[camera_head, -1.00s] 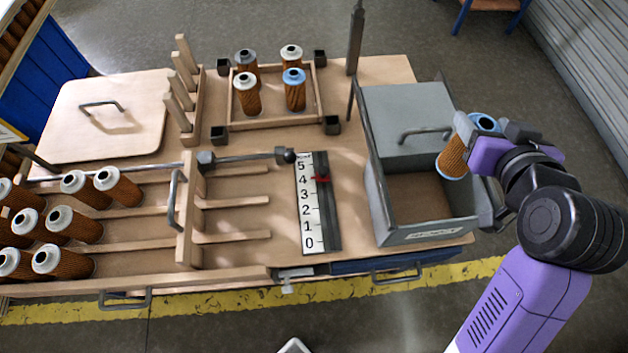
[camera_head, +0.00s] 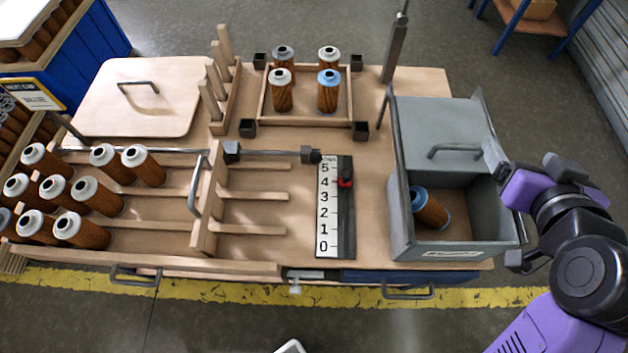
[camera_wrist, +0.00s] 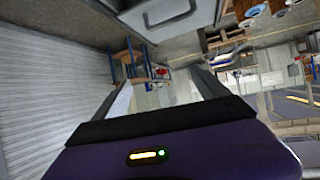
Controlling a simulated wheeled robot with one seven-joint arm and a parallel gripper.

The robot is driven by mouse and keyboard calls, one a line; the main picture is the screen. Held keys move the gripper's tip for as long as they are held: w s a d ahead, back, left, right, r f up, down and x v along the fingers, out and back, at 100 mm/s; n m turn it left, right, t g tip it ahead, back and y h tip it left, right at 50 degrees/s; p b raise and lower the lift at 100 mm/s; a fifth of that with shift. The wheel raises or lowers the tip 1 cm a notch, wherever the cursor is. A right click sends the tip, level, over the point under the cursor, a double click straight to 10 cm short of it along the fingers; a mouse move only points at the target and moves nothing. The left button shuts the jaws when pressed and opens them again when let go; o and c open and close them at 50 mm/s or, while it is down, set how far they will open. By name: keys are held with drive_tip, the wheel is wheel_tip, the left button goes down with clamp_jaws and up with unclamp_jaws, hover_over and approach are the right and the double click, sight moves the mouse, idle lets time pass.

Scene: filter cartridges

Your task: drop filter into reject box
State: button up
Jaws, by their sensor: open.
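A filter with a blue cap (camera_head: 430,208) and a brown pleated body lies on its side inside the open front part of the grey reject box (camera_head: 446,246). Its capped end points up and left. My gripper (camera_head: 494,160) is open and empty at the right wall of the box, above and to the right of the filter. In the wrist view its two fingers (camera_wrist: 165,95) stand apart with nothing between them. The grey lid (camera_head: 440,120) with a bar handle covers the back part of the box.
A wooden tray (camera_head: 308,122) holds upright filters, one blue-capped. A rack at the left holds several white-capped filters (camera_head: 82,232). A scale (camera_head: 328,220) with a red slider lies mid-table. A dark post (camera_head: 395,48) rises behind the box. Floor right of the table is clear.

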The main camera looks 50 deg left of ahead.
drive_tip(key=v, duration=0.6)
drive_tip(key=shift+b, duration=0.3)
